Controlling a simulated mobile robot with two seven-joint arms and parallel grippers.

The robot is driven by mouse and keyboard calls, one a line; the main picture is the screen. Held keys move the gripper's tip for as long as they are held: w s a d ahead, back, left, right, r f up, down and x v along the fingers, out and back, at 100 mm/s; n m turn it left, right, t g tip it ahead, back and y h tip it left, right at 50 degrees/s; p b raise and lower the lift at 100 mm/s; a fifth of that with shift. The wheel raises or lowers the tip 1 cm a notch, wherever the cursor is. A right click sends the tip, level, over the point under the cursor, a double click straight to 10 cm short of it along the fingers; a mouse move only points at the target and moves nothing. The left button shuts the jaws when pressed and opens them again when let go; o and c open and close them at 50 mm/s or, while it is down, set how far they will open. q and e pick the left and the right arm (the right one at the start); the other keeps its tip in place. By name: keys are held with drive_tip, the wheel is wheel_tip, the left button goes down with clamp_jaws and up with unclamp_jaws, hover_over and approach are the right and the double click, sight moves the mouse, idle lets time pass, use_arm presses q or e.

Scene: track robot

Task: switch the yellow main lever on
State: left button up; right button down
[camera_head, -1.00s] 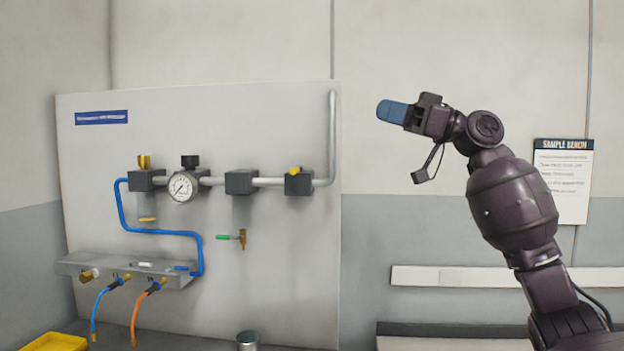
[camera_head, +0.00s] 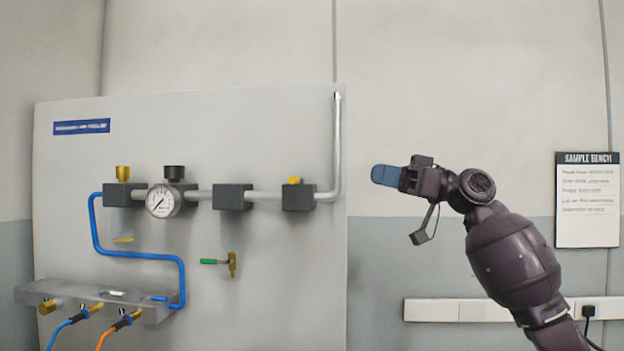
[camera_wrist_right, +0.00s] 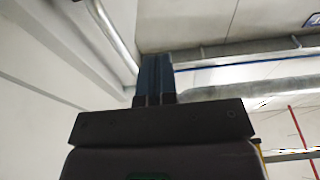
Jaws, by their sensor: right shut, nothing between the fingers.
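The yellow main lever (camera_head: 294,181) shows as a small yellow piece on top of the rightmost dark valve block (camera_head: 298,198) of the panel's pipe line, in the head view. My right gripper (camera_head: 376,174) is to the right of the lever and slightly higher in the picture, apart from it. Its blue fingers point left and are shut with nothing between them. In the right wrist view the blue fingers (camera_wrist_right: 154,75) are pressed together, with no lever visible there. My left gripper is not in view.
The grey panel (camera_head: 270,290) carries a gauge (camera_head: 162,201), a brass knob (camera_head: 123,172), a green-handled tap (camera_head: 215,262) and a blue hose (camera_head: 150,255). A shelf with hose fittings (camera_head: 90,296) juts out at lower left. The wall right of the panel is clear around my gripper.

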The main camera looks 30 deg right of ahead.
sight(296, 180)
drive_tip(key=p+x, duration=0.1)
drive_tip(key=x, duration=0.8)
drive_tip(key=shift+w+a+f, duration=0.55)
drive_tip(key=shift+w+a, duration=0.15)
drive_tip(key=shift+a, duration=0.15)
drive_tip(key=shift+w+a+f, duration=0.55)
drive_tip(key=shift+w+a, duration=0.15)
drive_tip(key=shift+a, duration=0.15)
